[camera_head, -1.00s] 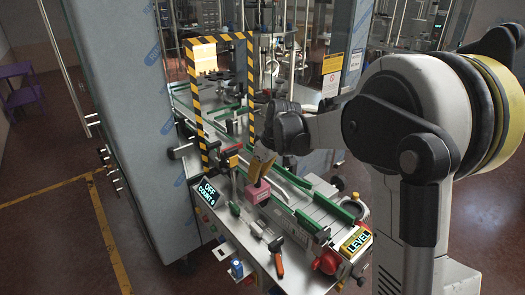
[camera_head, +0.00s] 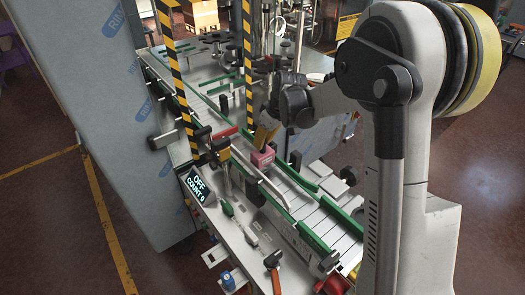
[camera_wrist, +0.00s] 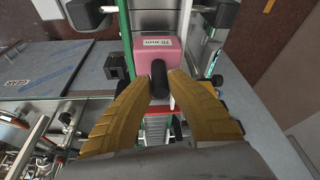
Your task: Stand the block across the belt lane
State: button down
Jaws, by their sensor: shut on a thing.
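The block (camera_head: 262,157) is pink, with a black handle. In the wrist view the block (camera_wrist: 158,46) shows a "70 mm" label, with the handle (camera_wrist: 159,80) pointing toward my fingers. My gripper (camera_head: 265,137) has its yellow fingers closed around the handle; they also show in the wrist view (camera_wrist: 160,84). The belt lane (camera_head: 322,222) runs diagonally between green rails. In the head view the block appears over the lane, beyond the near metal guide. I cannot tell whether its base touches the belt.
A screen (camera_head: 196,184) reads "OFF COUNT 0". A hammer with an orange handle (camera_head: 275,280) and a blue can (camera_head: 228,282) are at the near edge. A green rail (camera_head: 315,239) borders the lane's near end.

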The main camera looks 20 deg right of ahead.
aim_at(263, 150)
jog(key=shift+f, duration=1.95)
jog(key=shift+f+b, duration=0.2)
jog(key=shift+b, duration=0.1)
jog(key=c, duration=1.4)
grip_release()
jog(key=shift+r, duration=0.2)
